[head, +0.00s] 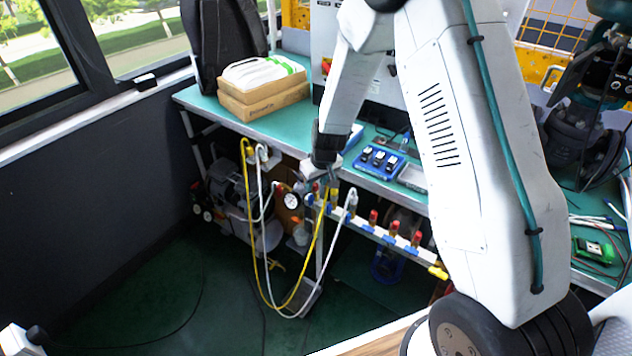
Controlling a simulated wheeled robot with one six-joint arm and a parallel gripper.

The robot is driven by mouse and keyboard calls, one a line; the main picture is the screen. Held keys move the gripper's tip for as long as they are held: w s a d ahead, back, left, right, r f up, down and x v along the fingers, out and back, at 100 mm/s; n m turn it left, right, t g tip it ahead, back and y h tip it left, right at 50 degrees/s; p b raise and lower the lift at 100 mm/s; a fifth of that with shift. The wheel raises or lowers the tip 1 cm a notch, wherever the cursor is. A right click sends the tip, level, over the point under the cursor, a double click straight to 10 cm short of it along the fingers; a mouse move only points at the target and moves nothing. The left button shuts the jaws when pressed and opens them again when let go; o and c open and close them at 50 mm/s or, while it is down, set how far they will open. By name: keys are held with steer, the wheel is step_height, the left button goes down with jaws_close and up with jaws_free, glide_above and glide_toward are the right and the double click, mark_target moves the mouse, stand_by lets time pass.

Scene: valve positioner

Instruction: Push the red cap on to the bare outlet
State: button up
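My gripper (326,180) points down over the left end of a pale manifold rail (380,236) on the bench front. The fingers are small and partly hidden, so I cannot tell whether they are open, shut or holding anything. Several outlets with blue bases stand along the rail. Red caps show on the ones to the right, such as this red cap (373,216) and another red cap (416,238). Near my gripper the outlets are crowded by hose ends, and I cannot make out which outlet is bare or whether a loose cap is there.
A yellow hose (264,270) and a white hose (259,215) hang in loops before the rail. A pressure gauge (291,201) is left of my gripper. A yellow valve handle (438,271) is at the rail's right end. The green bench (235,118) holds boxes and a blue tool block (379,161).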

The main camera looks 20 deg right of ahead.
steer(key=a+v, duration=0.1)
steer(key=v, duration=0.7)
steer(key=s+d+r+m, duration=0.1)
steer(key=s+r, duration=0.7)
steer(key=s, duration=0.4)
steer(key=s+d+r+m+g, duration=0.1)
steer(key=s+r, duration=0.8)
steer(key=s, duration=0.2)
steer(key=s+d+r, duration=0.1)
steer(key=s+r, duration=0.7)
steer(key=s, duration=0.4)
steer(key=shift+s+r+m+g+h, duration=0.25)
steer(key=shift+s+m+g+h, duration=0.05)
steer(key=shift+m+g+h, duration=0.1)
steer(key=shift+d, duration=0.1)
stand_by(0.4)
